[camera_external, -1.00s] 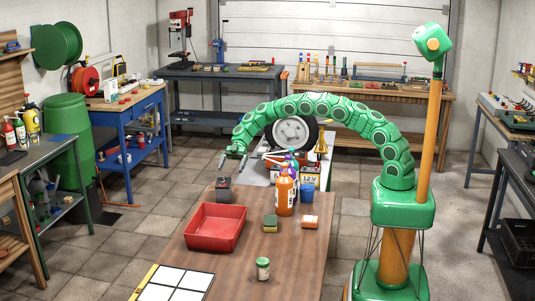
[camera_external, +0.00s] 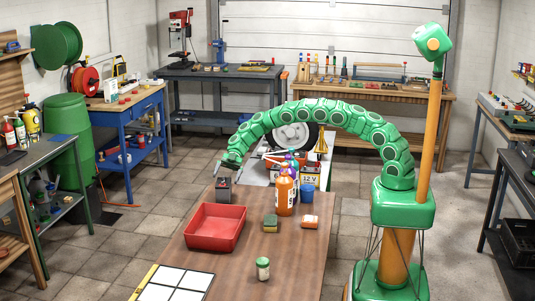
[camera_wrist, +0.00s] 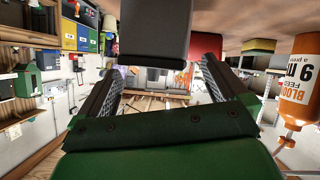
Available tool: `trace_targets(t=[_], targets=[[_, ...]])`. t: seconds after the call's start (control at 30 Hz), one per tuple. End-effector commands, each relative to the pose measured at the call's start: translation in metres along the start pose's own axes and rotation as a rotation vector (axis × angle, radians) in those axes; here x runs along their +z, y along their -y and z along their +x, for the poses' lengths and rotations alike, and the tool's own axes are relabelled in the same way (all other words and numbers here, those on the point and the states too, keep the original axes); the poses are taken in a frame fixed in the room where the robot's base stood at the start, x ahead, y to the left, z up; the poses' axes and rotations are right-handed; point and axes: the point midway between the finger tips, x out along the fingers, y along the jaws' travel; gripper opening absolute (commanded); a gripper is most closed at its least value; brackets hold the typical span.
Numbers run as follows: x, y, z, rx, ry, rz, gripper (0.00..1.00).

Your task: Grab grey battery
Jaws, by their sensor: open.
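The grey battery (camera_external: 223,190) is a dark block standing at the far left of the wooden table, behind the red tray. In the wrist view, which looks upside down, the battery (camera_wrist: 155,30) fills the top middle. My gripper (camera_external: 224,170) is just above the battery, pointing down. Its two fingers are spread apart in the wrist view (camera_wrist: 158,68), one to each side of the battery's near end. I cannot tell whether either finger touches it.
The red tray (camera_external: 241,244) lies in front of the battery.

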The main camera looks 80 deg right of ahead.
Motion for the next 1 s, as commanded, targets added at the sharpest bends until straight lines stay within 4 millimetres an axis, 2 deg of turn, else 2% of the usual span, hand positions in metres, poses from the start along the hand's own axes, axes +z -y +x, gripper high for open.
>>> trace_targets(t=[0.1,0.2,0.43,1.0], targets=[[0.001,0.002,0.018,-0.003,-0.002,0.0,1.0],[0.001,0.002,0.026,-0.003,-0.002,0.0,1.0],[0.001,0.002,0.028,-0.002,-0.002,0.001,1.0],[0.001,0.002,0.029,-0.003,-0.002,0.002,0.14]])
